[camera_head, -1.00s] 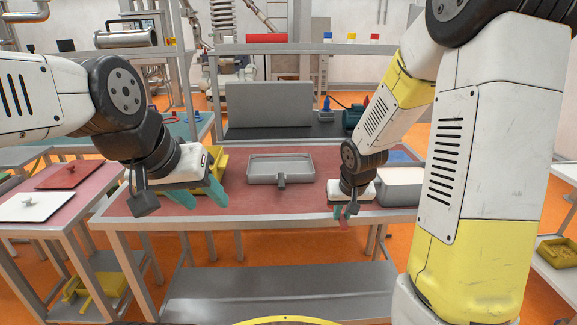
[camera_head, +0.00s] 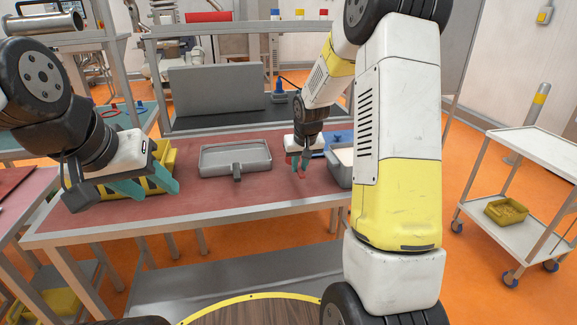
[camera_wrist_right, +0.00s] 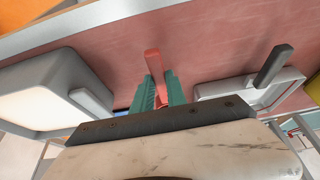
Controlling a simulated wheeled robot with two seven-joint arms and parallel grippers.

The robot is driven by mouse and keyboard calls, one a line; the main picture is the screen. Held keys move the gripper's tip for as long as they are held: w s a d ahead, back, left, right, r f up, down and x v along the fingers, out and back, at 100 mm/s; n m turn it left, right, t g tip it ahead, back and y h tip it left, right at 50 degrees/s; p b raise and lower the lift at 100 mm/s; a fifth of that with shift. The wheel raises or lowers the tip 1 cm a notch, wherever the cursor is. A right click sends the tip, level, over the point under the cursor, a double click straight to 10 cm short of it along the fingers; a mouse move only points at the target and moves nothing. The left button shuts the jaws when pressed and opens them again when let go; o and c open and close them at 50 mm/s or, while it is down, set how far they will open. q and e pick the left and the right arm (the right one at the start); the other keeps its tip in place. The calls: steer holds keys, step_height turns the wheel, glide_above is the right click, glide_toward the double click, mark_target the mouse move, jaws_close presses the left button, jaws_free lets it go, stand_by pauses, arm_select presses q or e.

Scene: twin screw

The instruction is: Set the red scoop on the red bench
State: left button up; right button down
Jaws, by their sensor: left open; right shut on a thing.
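The red bench (camera_head: 215,205) is the table with the red top in the middle of the head view. My right gripper (camera_head: 299,164) is shut on the red scoop (camera_head: 302,173), at the right part of the bench. In the right wrist view the scoop (camera_wrist_right: 154,63) is a red bar standing out between the teal fingers, with the red top beyond it. The rest of the scoop is hidden by the gripper. I cannot tell whether it touches the bench. My left gripper (camera_head: 150,187) is open and empty at the bench's left end.
A grey tray with a handle (camera_head: 236,159) stands mid-bench, left of my right gripper. A pale-filled grey container (camera_head: 344,160) is close on its right, partly behind my arm. A yellow bin (camera_head: 160,158) is behind my left gripper. The bench's front middle is clear.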

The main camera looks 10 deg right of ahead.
steer(key=shift+w+d+f, duration=0.1)
steer(key=shift+w, duration=0.45)
steer(key=shift+w+f, duration=0.1)
steer(key=shift+f, duration=1.65)
steer(key=shift+f, duration=0.1)
steer(key=c, duration=1.3)
jaws_free()
steer(key=shift+c, duration=0.2)
